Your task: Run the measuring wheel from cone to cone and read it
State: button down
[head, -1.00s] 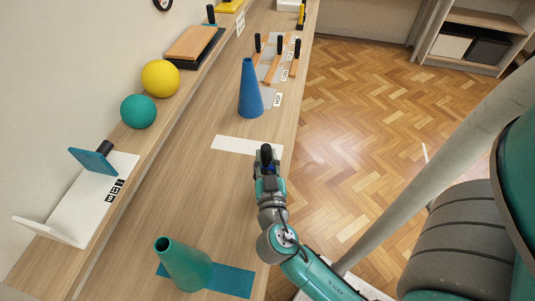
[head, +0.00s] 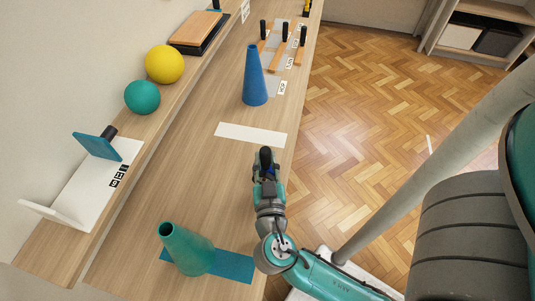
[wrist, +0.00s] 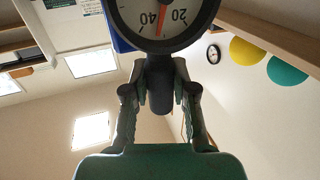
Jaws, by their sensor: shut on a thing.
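My gripper (head: 267,172) is shut on the measuring wheel's dark handle (wrist: 160,88), above the bench near its right edge. The wheel's round dial (wrist: 163,18) fills the top of the wrist view, its upper part cut off. Its red needle points down between 40 and 20. In the head view, the wheel's dark top (head: 266,156) shows at the gripper; whether it touches the bench is hidden. A blue cone (head: 255,80) stands beyond the gripper. A teal cone (head: 185,250) stands nearer, left of my arm.
A white strip (head: 250,135) lies between gripper and blue cone; a teal strip (head: 233,266) lies beside the teal cone. Black-handled tools (head: 283,42) lie beyond the blue cone. The left shelf holds a yellow ball (head: 164,63), teal ball (head: 142,97) and white stand (head: 85,190).

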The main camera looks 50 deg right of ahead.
jog(key=shift+s+a+r, duration=0.1)
jog(key=shift+s+a, duration=0.1)
jog(key=shift+a, duration=0.2)
dwell(0.3)
jog(key=shift+s+a, duration=0.35)
jog(key=shift+a, duration=0.45)
jog(key=shift+s+a, duration=0.35)
jog(key=shift+a, duration=0.45)
jog(key=shift+s+a, duration=0.35)
jog(key=shift+a, duration=0.5)
jog(key=shift+s+a, duration=0.3)
jog(key=shift+a, duration=0.5)
jog(key=shift+s+a, duration=0.35)
jog(key=shift+a, duration=0.45)
jog(key=shift+s+a, duration=0.35)
jog(key=shift+a, duration=0.45)
